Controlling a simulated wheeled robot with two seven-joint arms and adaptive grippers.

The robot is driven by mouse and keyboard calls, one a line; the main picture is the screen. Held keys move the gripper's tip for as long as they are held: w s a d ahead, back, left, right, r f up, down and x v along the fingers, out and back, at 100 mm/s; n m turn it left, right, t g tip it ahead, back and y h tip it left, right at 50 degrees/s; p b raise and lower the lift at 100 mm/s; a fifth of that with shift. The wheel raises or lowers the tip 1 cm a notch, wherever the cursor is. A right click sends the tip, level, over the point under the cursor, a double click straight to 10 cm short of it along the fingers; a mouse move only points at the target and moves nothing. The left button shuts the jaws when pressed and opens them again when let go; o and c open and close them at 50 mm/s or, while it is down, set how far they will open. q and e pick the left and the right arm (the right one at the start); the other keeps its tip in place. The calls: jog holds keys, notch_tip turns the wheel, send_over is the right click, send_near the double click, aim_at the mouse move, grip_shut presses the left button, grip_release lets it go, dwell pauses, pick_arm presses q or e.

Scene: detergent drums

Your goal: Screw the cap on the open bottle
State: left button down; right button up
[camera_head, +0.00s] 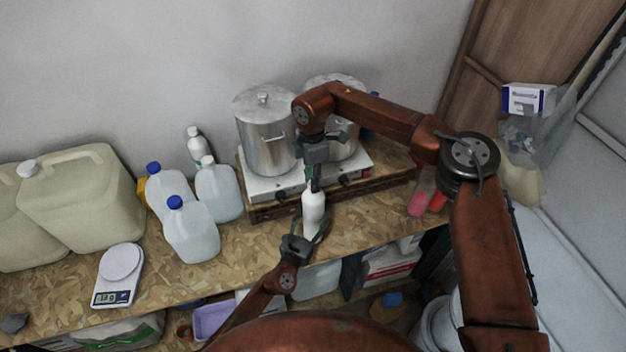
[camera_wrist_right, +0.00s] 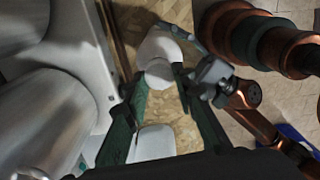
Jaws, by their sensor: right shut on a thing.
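A white bottle (camera_head: 313,208) stands upright near the front edge of the bench, in front of the hot plate; it also shows in the right wrist view (camera_wrist_right: 158,46). My left gripper (camera_head: 312,233) comes in from the front, low on the bottle, with its fingers around the body; one finger is partly hidden. My right gripper (camera_head: 314,186) points down right above the bottle. In the right wrist view its green fingers are shut on a small white cap (camera_wrist_right: 158,74), which lines up with the bottle's top. Whether the cap touches the neck is hidden.
Two steel pots (camera_head: 265,140) stand on the hot plate (camera_head: 275,187) close behind the bottle. Blue-capped jugs (camera_head: 192,235), a kitchen scale (camera_head: 119,272) and large beige drums (camera_head: 80,205) stand to the left. Pink-red containers (camera_head: 418,203) stand to the right.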

jog(key=m, duration=0.6)
jog(key=shift+w, duration=0.15)
jog(key=m, duration=0.4)
jog(key=shift+w+m, duration=0.1)
jog(key=shift+m, duration=0.3)
jog(key=o, duration=0.7)
jog(key=shift+c, duration=0.2)
jog(key=shift+r, duration=2.3)
